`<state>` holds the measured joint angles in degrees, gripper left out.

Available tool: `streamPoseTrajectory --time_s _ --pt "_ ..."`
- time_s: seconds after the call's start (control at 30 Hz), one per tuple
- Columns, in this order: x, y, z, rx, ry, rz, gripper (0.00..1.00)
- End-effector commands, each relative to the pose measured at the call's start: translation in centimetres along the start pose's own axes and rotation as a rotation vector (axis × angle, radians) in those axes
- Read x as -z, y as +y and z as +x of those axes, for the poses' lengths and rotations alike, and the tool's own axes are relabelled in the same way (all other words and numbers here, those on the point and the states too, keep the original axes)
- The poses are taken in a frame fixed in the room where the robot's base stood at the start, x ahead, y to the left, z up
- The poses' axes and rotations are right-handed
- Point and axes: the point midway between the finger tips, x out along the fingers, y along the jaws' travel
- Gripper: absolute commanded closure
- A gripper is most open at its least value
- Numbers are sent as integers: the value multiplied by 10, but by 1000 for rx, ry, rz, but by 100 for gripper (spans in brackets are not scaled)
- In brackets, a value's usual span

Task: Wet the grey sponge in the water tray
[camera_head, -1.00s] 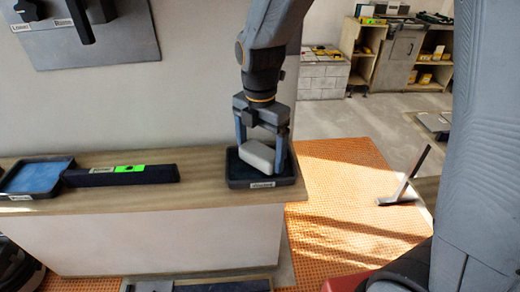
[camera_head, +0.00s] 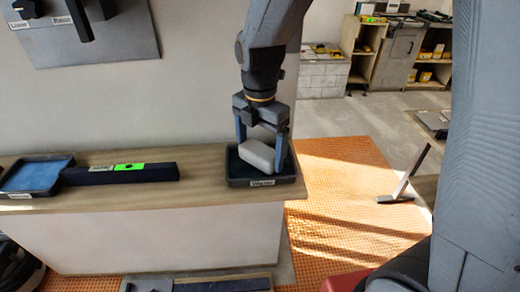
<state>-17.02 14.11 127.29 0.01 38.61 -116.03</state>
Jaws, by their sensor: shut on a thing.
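The light grey sponge (camera_head: 257,154) is between the fingers of my gripper (camera_head: 262,150), which is shut on it. The sponge is tilted and sits at a dark, labelled tray (camera_head: 262,182) on the right end of the wooden shelf. The sponge's lower side is hidden by the tray's front rim, so I cannot tell whether it touches the tray floor. The tray's label is too small to read. A second dark tray (camera_head: 34,193) with a flat blue inside (camera_head: 36,175) stands at the far left of the shelf.
A long dark bar (camera_head: 120,174) with a green label lies between the trays on the wooden shelf (camera_head: 205,190). A wall plate (camera_head: 120,35) with dark handles hangs above left. Orange tiled floor (camera_head: 345,215) lies to the right, with a leaning tool (camera_head: 408,178) on it.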

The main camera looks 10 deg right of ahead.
Motion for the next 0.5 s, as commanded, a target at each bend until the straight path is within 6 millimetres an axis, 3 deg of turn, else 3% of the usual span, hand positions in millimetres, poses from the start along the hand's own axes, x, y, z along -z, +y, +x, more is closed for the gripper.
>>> streamPoseTrajectory --time_s 0.5 --pt "0 0 6 0 0 0 33"
